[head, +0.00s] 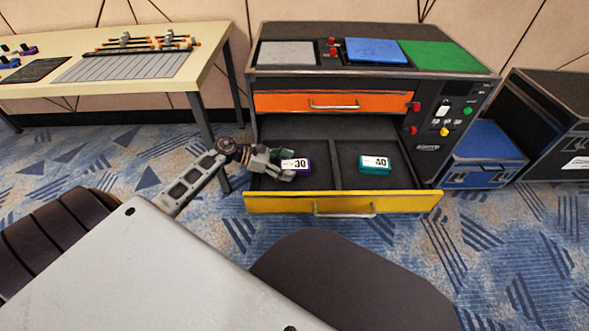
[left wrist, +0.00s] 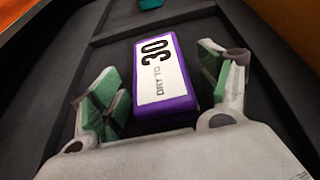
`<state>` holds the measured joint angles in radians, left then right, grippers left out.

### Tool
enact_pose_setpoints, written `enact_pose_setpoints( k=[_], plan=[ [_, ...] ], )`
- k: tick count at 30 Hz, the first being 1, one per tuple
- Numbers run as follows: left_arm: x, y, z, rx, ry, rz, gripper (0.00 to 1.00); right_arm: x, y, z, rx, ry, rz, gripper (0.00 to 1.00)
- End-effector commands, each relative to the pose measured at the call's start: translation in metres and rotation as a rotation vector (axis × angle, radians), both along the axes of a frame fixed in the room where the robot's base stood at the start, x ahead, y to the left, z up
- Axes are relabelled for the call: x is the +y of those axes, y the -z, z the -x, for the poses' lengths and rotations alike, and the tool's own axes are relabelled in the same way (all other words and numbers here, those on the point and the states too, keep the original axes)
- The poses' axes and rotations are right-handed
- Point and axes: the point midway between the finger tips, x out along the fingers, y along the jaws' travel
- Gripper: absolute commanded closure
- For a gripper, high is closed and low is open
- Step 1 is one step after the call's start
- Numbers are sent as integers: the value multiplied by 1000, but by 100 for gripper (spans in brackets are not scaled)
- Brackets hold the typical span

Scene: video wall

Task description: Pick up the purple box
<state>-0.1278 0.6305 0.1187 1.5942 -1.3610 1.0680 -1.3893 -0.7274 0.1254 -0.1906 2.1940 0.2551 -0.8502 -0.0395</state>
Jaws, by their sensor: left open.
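The purple box (head: 303,167) has a white label reading 30. It lies in the left compartment of the open yellow-fronted drawer (head: 268,203). My left gripper (head: 287,164) reaches into that compartment from the left. In the left wrist view the purple box (left wrist: 189,88) lies between the two green-padded fingers of my left gripper (left wrist: 165,98), which are open, with a gap on the left side and the right finger close to the box. My right gripper is not in view.
A teal box (head: 375,164) labelled 40 lies in the drawer's right compartment, past the divider (head: 336,163). A shut orange drawer (head: 290,102) is above. A table (head: 215,62) stands at left, a blue crate (head: 487,160) at right.

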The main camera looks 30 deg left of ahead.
Motion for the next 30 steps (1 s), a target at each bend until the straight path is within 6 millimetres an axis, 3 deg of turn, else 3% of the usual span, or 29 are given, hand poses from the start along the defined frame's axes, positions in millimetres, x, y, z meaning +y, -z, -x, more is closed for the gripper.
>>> enact_pose_setpoints(
  k=[9,21,30],
  plan=[
    [0,0,0,0,0,0,24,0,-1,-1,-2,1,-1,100],
    [0,0,0,0,0,0,76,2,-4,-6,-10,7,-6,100],
    [0,-2,0,0,0,0,77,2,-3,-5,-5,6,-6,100]
  ],
)
